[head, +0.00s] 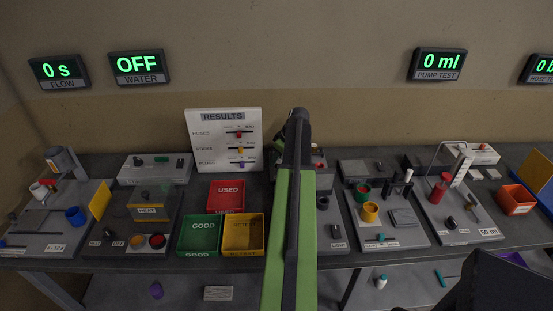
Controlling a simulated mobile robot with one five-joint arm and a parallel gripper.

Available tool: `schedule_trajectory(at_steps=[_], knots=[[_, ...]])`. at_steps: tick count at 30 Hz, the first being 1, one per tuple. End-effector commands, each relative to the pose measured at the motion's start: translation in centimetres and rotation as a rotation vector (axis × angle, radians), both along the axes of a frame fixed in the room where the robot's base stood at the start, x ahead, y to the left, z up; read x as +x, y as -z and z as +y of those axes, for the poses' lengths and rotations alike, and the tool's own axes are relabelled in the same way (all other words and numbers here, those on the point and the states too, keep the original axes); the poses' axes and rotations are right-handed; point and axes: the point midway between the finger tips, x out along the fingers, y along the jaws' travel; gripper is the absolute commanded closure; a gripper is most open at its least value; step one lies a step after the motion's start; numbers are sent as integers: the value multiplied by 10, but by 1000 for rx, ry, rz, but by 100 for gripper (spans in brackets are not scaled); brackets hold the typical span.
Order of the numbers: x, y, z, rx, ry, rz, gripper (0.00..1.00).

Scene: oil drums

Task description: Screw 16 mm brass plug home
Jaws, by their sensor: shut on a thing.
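I cannot make out a 16 mm brass plug or its threaded seat. My green and black arm rises through the middle of the head view and covers part of the bench. My gripper and anything in it are hidden behind the arm. A grey block (325,181) shows partly at the right edge of my arm, with a dark round part (323,203) in front of it. A small tan item (472,198) lies on the right-hand board, too small to identify.
A results board (224,117) stands behind red (226,185), green (209,221) and yellow (256,220) trays. Wall displays read OFF (137,64) and 0 ml (439,61).

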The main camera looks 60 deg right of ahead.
Motion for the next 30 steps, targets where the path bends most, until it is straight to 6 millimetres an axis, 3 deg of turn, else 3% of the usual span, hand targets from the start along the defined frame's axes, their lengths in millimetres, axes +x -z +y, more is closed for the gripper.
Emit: schedule_trajectory(at_steps=[6, 10, 19, 27, 30], knots=[[-3, -1, -7, -12, 383, -3, 100], [-3, -1, -10, -11, 482, -2, 100], [-3, -1, -11, -13, 519, -1, 100], [-6, -1, -15, -13, 935, -4, 100], [-7, 0, -16, -14, 1018, -4, 100]])
